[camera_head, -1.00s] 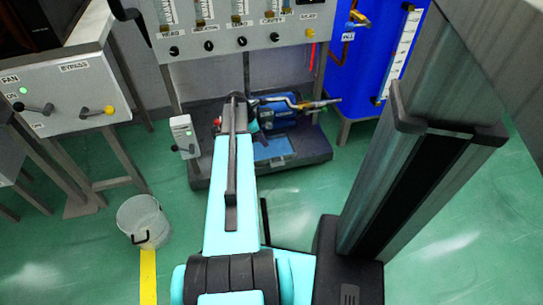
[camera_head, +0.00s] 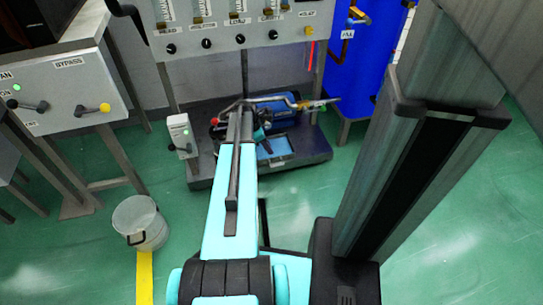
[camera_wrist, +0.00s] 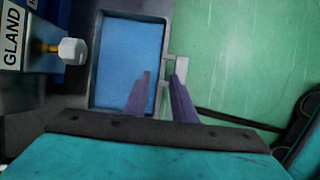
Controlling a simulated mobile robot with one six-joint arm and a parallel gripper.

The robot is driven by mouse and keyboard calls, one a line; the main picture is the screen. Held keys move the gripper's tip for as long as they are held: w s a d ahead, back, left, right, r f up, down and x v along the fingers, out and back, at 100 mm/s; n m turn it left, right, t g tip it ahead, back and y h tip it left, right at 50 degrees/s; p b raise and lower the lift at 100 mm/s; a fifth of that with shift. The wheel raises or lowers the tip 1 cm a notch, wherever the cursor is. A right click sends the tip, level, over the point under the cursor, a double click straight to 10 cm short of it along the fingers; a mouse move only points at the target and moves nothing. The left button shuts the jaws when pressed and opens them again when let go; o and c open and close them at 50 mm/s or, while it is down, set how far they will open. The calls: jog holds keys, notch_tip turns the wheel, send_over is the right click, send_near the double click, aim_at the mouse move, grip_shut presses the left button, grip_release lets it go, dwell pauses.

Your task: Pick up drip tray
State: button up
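The drip tray (camera_wrist: 130,50) is a shallow blue pan with a grey rim. It fills the upper middle of the wrist view and shows in the head view as a blue patch (camera_head: 274,149) on the dark base of the pump unit. A small pale handle or bracket (camera_wrist: 181,66) stands at its right edge. My gripper (camera_wrist: 163,75) is open, its two fingers apart over the tray's right rim near this handle. Whether the fingers touch it I cannot tell. In the head view my arm covers part of the tray and hides the fingers.
A block labelled GLAND with a white-tipped knob (camera_wrist: 72,50) stands left of the tray. A pipe with a valve (camera_head: 300,103) crosses above the base. A blue tank (camera_head: 352,60) stands behind right, a bucket (camera_head: 140,222) at left. Green floor (camera_wrist: 240,60) right of the tray is open.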

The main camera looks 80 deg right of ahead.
jog(key=shift+x, duration=1.05)
jog(key=shift+f+b, duration=0.1)
jog(key=shift+b, duration=0.2)
jog(key=x, duration=0.1)
jog(key=b+x, duration=0.2)
jog(key=shift+a+f, duration=0.2)
jog(key=shift+b+x, duration=0.65)
jog(key=shift+x, duration=0.2)
jog(key=shift+s, duration=0.1)
grip_shut()
jog(key=shift+r, duration=0.1)
